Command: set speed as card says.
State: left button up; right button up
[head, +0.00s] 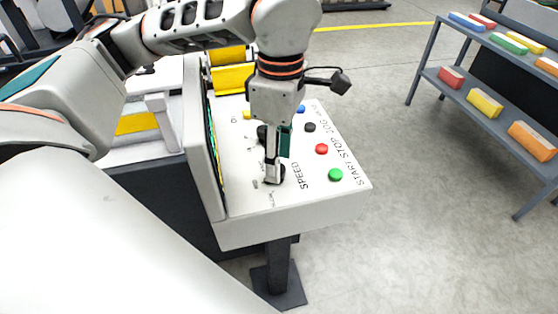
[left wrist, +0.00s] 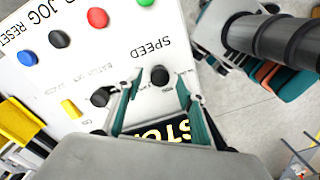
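The white control panel (head: 240,203) stands on a dark post, with its SPEED label (head: 304,176) beside a black speed knob (head: 280,175). My left gripper (head: 273,178) points down at this knob and partly hides it. In the left wrist view the speed knob (left wrist: 159,75) lies between the spread fingertips of my left gripper (left wrist: 158,82). I cannot tell whether the fingers touch it. The knob's scale marks are too small to read. A display (left wrist: 170,130) shows partly hidden yellow letters. I make out no card. My right gripper is not in view.
Green (head: 335,174), red (head: 321,149), black (head: 310,127) and blue (head: 301,109) buttons line the panel's right side. Another black knob (left wrist: 100,97) sits beside the speed knob. An upright screen (head: 207,140) borders the panel's left. A shelf (head: 463,92) with coloured boxes stands right, beyond clear floor.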

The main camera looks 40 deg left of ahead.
pick_arm(q)
jog(key=shift+f, duration=0.8)
jog(key=c, duration=1.1)
